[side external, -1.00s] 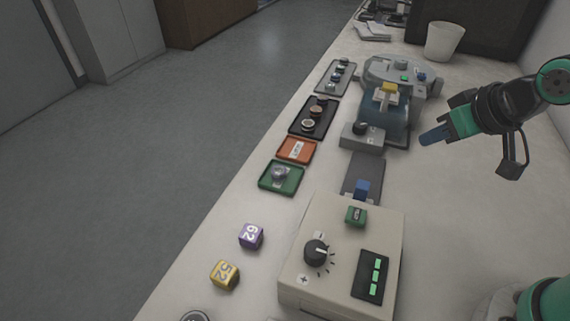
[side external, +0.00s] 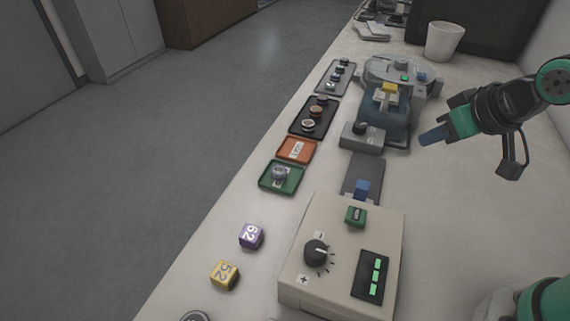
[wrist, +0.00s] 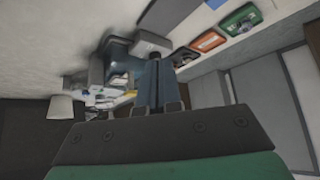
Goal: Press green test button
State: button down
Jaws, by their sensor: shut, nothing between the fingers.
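A smaller green button (side external: 404,78) shows on the grey press machine (side external: 385,68) farther back. My gripper (side external: 424,139) is shut and empty, held in the air to the right of the machine and apart from both buttons. Its blue-grey fingers (wrist: 157,88) lie together in the wrist view, pointing toward the machine (wrist: 118,50). The control box is not visible in the wrist view.
The box also carries a black knob (side external: 316,253) and a panel with green bars (side external: 371,277). A purple cube (side external: 251,236) and a yellow cube (side external: 224,274) lie left of it. Several trays line the left edge. A white cup (side external: 444,41) stands behind. The right bench is clear.

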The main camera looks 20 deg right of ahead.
jog(key=s+a+r+n, duration=0.1)
jog(key=a+r+n, duration=0.1)
jog(key=a+n, duration=0.4)
notch_tip(320, 180, up, 4)
jog(key=f+n+t, duration=0.1)
jog(key=n+t, duration=0.1)
send_over(361, 219)
jog(key=shift+r, duration=0.25)
jog(key=shift+f, duration=0.1)
jog(key=shift+f, duration=4.3)
jog(key=shift+f, duration=0.1)
jog(key=shift+f, duration=0.35)
